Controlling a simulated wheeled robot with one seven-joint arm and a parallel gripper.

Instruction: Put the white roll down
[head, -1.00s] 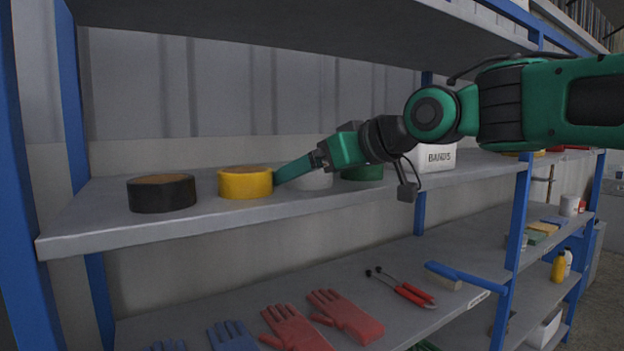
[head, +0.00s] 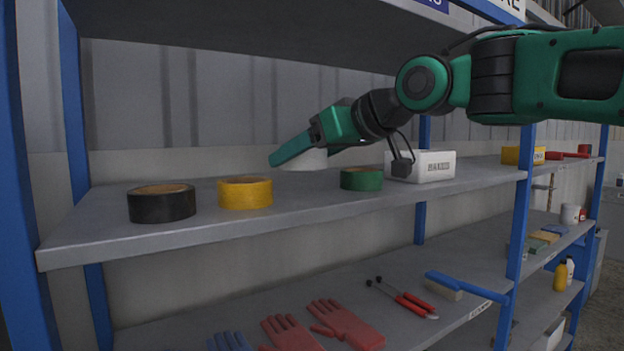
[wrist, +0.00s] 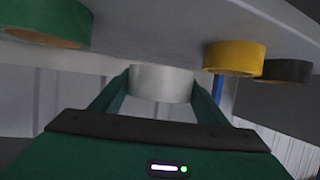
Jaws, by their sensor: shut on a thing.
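The white roll (head: 313,159) is partly hidden behind my gripper (head: 298,155) in the head view. The wrist view shows the white roll (wrist: 161,83) between the two fingers of my gripper (wrist: 160,88), which is shut on it. In the head view the roll is raised above the upper shelf (head: 110,237), in the gap between the yellow roll (head: 245,192) and the green roll (head: 361,179).
A black roll (head: 161,203) stands left of the yellow roll. A white box (head: 425,166) stands right of the green roll, close to my wrist.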

